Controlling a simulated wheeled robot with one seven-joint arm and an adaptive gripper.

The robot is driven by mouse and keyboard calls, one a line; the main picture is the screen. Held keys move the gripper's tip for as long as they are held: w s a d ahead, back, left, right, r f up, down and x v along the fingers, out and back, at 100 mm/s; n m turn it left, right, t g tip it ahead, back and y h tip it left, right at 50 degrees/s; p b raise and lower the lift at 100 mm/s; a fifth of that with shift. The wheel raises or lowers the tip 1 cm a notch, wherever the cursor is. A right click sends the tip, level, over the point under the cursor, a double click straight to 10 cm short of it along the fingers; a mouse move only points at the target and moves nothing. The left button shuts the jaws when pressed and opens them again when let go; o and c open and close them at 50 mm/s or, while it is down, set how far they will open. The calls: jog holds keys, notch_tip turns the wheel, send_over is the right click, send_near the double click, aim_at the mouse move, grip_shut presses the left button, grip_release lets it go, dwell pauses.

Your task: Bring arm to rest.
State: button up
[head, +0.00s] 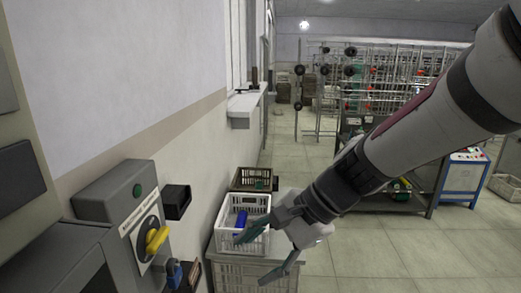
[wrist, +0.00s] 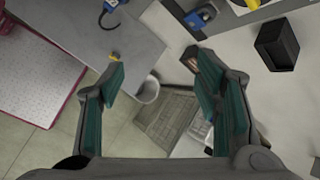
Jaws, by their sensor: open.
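My arm reaches in from the upper right of the head view. My gripper (head: 262,258) is at its end, in front of the white crate (head: 222,243), which it partly hides. The two fingers are spread wide apart. In the wrist view my gripper (wrist: 158,85) shows both green-padded fingers well apart with nothing between them.
A grey switch box with a yellow rotary handle (head: 156,238) is at the left by the wall. A brown crate (head: 243,178) stands behind the white one. Metal racks (head: 375,80) fill the back. A blue-white cabinet (head: 463,178) is at the right. The floor at lower right is clear.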

jog(key=s+d+r+n+t+h+b, duration=0.1)
jog(key=s+d+n+h, duration=0.3)
jog(key=d, duration=0.5)
jog(key=s+d+r+n+t+h+b, duration=0.1)
jog(key=s+d+r+n+t+h, duration=0.2)
jog(key=d, duration=0.7)
jog(key=s+n, duration=0.2)
jog(key=n, duration=0.1)
jog(key=shift+d+r+t+h+b, duration=0.2)
jog(key=shift+t+h+b, duration=0.1)
jog(key=shift+h+b, duration=0.1)
jog(key=shift+a, duration=0.1)
